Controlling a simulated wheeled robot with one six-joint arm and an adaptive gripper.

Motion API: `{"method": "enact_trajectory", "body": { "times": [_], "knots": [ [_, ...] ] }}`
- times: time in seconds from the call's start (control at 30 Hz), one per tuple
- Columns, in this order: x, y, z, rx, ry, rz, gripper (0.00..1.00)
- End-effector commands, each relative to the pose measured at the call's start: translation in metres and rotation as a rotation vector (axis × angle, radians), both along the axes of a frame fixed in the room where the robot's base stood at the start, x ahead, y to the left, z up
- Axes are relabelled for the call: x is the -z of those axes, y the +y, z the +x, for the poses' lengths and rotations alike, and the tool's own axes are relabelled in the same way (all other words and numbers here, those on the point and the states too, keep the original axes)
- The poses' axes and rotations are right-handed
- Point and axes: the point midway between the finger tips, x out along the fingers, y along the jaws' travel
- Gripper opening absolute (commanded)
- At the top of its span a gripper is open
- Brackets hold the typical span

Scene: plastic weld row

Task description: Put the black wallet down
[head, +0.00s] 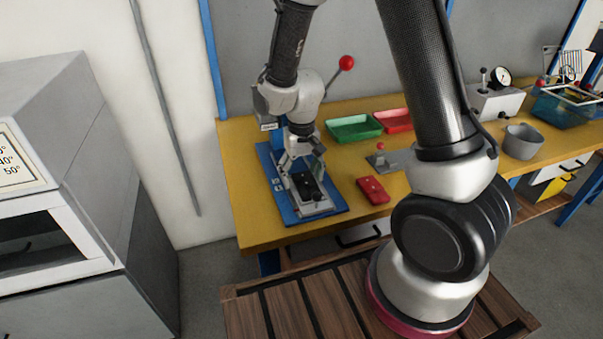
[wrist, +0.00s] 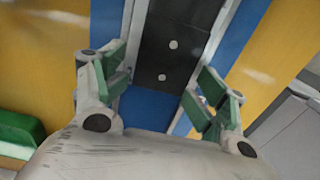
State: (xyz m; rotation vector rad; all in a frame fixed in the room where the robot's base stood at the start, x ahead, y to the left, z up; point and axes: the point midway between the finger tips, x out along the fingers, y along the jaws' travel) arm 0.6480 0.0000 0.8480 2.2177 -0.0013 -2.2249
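The black wallet (head: 307,187) lies flat on a pale metal plate (head: 318,209) on the blue base (head: 283,207) of a press at the table's left end. In the wrist view the black wallet (wrist: 170,55) shows two pale studs and lies ahead of the fingers. My gripper (head: 300,165) is above the wallet's far end, pointing down. In the wrist view my gripper (wrist: 160,76) is open. Its green pads stand on either side of the wallet's near end, with a gap on both sides. Nothing is held.
A red wallet (head: 373,190) lies on the yellow table (head: 248,190) right of the press. A green tray (head: 354,128) and a red tray (head: 394,120) stand behind. The red-knobbed press lever (head: 347,63) rises beside my wrist. A grey bowl (head: 522,142) is farther right.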

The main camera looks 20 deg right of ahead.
Motion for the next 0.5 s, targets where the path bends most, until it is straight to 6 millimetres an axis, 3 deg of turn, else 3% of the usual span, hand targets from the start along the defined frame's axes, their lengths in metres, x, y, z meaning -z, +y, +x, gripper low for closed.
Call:
{"method": "enact_trajectory", "body": {
  "times": [0.27,0.5],
  "knots": [
    [-0.012,0.001,0.002,0.0,-0.006,0.002,0.71],
    [-0.065,0.001,0.003,0.0,-0.01,0.004,0.71]
  ]
}}
